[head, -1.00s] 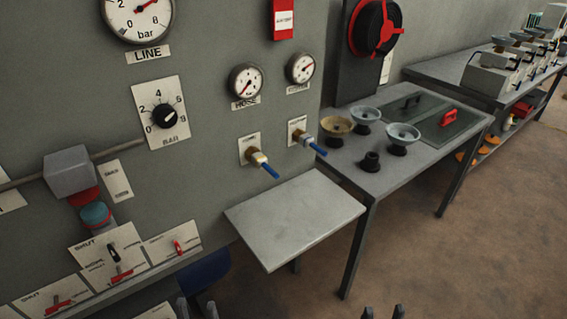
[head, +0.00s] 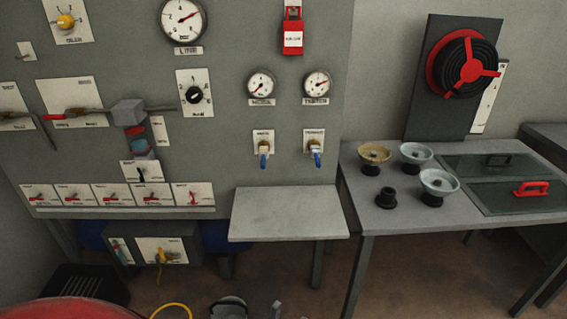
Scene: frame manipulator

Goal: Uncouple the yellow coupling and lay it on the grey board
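A small yellow fitting (head: 161,256) hangs at the front of a low dark box under the panel. It is too small to tell whether it is the yellow coupling. A brass-coloured fitting with a blue lever (head: 263,148) is on the panel, left of a silvery one with a blue lever (head: 314,147). A flat, bare grey board (head: 288,213) sticks out below them. Neither gripper can be made out. A small grey shape at the bottom edge is too cut off to identify.
A table (head: 375,215) on the right holds several bowls, a small black cup (head: 386,198) and dark panels with handles. A yellow hose (head: 172,307) and a red round thing (head: 70,309) are at the bottom left. A red-and-black reel (head: 470,64) stands behind the table.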

